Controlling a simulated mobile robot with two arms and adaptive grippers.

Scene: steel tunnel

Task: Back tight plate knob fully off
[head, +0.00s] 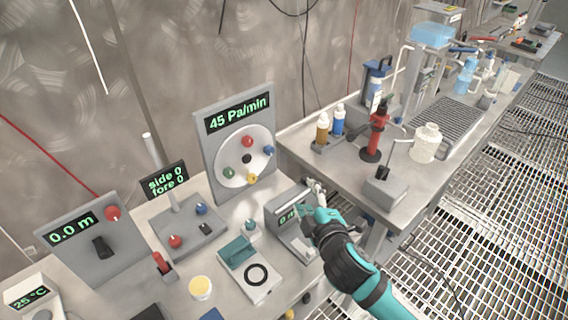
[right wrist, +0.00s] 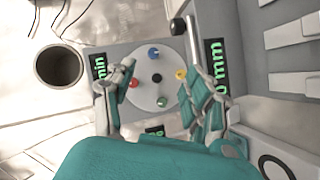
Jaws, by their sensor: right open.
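A grey upright panel (head: 205,150) with a green "45 Pa/min" display (head: 240,113) carries a round white plate (head: 228,158). On the plate are a red knob (head: 247,141), a blue knob (head: 267,150), a yellow knob (head: 252,178), a green knob (head: 229,173) and a black centre (head: 247,158). In the right wrist view the plate (right wrist: 145,98) shows between my fingers, with the red knob (right wrist: 133,83) near the left finger and the yellow knob (right wrist: 181,73) near the right one. My right gripper (head: 309,197) is open and empty, right of the panel. My left gripper is out of view.
A small device (head: 278,217) with a partly hidden display stands beside my right gripper. A teal-lidded box (head: 237,252), a "side 0 fore 0" unit (head: 166,181) and a "0.0 m" panel (head: 73,262) crowd the bench. A red bottle stand (head: 377,135) is on the right bench.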

